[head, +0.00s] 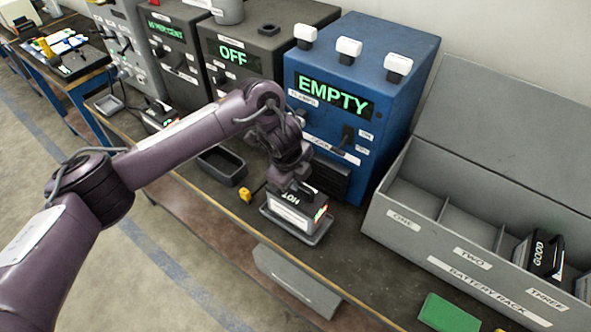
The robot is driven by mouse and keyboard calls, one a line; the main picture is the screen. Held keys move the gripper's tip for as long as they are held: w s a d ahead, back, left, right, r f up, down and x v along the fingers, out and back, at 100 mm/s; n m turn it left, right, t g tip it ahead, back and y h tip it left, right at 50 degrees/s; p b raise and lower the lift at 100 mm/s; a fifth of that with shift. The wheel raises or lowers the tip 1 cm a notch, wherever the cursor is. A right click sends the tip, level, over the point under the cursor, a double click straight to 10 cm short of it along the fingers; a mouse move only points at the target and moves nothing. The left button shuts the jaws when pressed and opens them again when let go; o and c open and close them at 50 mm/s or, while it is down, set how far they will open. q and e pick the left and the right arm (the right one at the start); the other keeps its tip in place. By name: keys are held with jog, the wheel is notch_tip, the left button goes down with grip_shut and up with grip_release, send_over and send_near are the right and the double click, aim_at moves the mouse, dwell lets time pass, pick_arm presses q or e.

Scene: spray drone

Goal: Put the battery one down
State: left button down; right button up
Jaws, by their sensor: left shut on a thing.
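My left gripper (292,188) is shut on a battery with a dark top marked HOT and a pale front (296,212). The battery is upright in or just over a small grey tray (312,238) on the bench; I cannot tell whether it touches the tray floor. The gripper's fingers are largely hidden by the wrist and the battery top. The grey battery rack (460,262) stands to the right, its compartments ONE and TWO looking empty. My right gripper is not in view.
A blue box reading EMPTY (335,92) stands behind the tray. A battery marked GOOD (541,254) sits in the rack's right part. An empty dark tray (222,166), a small yellow object (244,194) and a green block (448,314) are nearby.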

pick_arm(q)
jog(key=shift+w+d+f, duration=0.1)
jog(key=shift+w+f, duration=0.05)
jog(key=shift+f, duration=0.1)
jog(key=c, duration=1.9)
grip_release()
jog(key=shift+f, duration=0.3)
jog(key=o, duration=0.4)
jog(key=shift+s, duration=0.25)
jog(key=shift+r, duration=0.25)
jog(key=v, duration=1.1)
jog(key=shift+s+a+r+p, duration=0.15)
jog(key=shift+a+r+p, duration=0.1)
jog(key=shift+r+p, duration=0.1)
